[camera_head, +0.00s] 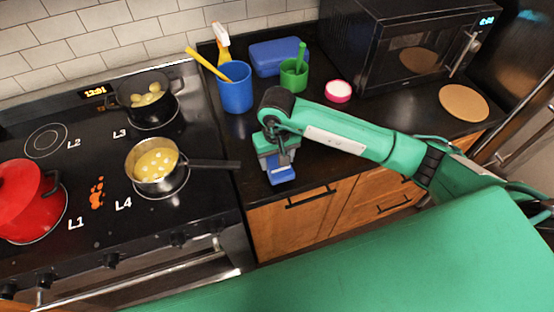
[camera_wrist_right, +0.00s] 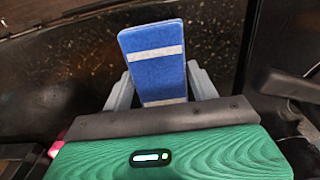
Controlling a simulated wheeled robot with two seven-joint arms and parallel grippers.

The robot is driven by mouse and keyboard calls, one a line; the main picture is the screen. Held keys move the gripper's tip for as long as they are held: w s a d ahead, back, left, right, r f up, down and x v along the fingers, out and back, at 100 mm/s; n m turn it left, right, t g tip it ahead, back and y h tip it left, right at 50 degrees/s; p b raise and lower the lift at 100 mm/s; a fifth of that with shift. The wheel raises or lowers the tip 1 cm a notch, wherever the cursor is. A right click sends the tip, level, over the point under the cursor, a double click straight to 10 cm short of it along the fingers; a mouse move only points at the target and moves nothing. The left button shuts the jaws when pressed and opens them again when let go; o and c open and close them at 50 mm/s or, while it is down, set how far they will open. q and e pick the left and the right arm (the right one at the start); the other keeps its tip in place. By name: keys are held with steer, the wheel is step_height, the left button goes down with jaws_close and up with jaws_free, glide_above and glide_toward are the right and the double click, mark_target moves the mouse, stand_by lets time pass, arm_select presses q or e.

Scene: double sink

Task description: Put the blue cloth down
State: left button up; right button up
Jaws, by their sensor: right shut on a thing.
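The blue cloth (camera_head: 281,173) is a small folded pad with a pale stripe. My right gripper (camera_head: 272,160) is shut on it, close over the black counter near its front edge, just right of the stove. In the right wrist view the cloth (camera_wrist_right: 155,62) stands out from between the two grey fingers of the right gripper (camera_wrist_right: 160,85). I cannot tell whether the cloth touches the counter. My left gripper is in neither view.
A blue cup (camera_head: 236,90), a green cup (camera_head: 293,76), a blue box (camera_head: 276,56) and a pink-rimmed bowl (camera_head: 338,91) stand behind the arm. A saucepan (camera_head: 153,165) points its handle (camera_head: 214,164) toward the gripper. A microwave (camera_head: 400,50) and a round board (camera_head: 463,102) are at right.

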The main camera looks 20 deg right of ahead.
step_height(320, 180, down, 2)
steer(key=shift+f, duration=0.1)
steer(key=shift+f, duration=0.2)
steer(key=o, duration=1)
steer(key=shift+c, duration=0.2)
steer(key=shift+r, duration=0.1)
